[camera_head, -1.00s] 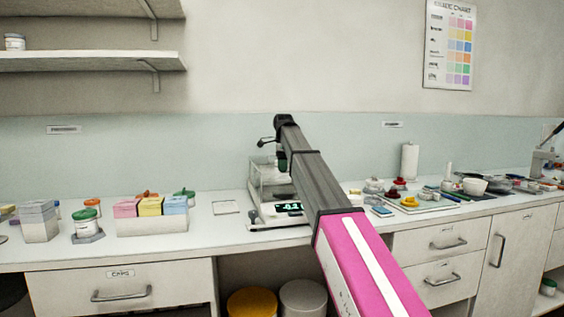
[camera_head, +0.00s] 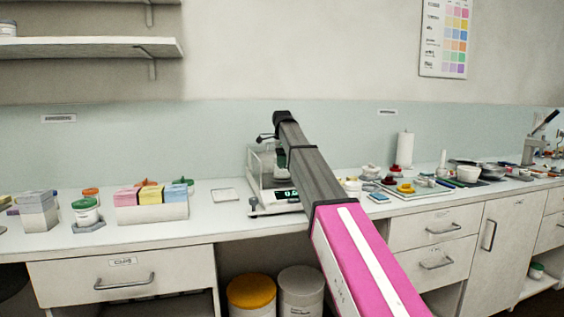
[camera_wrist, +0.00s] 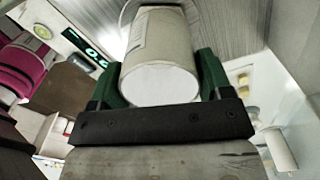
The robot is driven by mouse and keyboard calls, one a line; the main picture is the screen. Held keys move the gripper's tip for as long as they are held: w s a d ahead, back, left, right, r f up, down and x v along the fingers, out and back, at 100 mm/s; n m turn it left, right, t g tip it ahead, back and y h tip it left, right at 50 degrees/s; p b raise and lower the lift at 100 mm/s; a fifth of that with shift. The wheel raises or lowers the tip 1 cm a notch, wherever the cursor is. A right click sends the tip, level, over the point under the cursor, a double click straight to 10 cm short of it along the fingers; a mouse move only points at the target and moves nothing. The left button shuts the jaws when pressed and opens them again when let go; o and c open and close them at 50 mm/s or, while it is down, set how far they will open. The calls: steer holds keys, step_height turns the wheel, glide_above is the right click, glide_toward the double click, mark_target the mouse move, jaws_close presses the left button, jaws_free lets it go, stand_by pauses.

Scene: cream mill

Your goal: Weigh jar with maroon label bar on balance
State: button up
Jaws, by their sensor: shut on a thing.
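The balance (camera_head: 268,197) stands on the bench in the head view, a pale box with a clear shield and a lit green display. My gripper (camera_wrist: 158,62) is shut on a white jar (camera_wrist: 162,75), with a green finger on each side of it. The jar's round white end faces the wrist camera; I cannot make out a maroon bar on it. In the head view my arm reaches over the balance and its end is at the shield; it hides the jar and part of the balance. The balance display (camera_wrist: 84,46) also shows in the wrist view. I cannot tell whether the jar touches the pan.
Left of the balance stand a box of coloured cards (camera_head: 152,212), a green-lidded jar (camera_head: 86,213) and a flat white tile (camera_head: 224,195). To the right are a tray (camera_head: 414,190) with small items and a paper roll (camera_head: 404,150). Lidded bins (camera_head: 252,295) stand below.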

steer(key=shift+f, duration=0.25)
steer(key=o, duration=1)
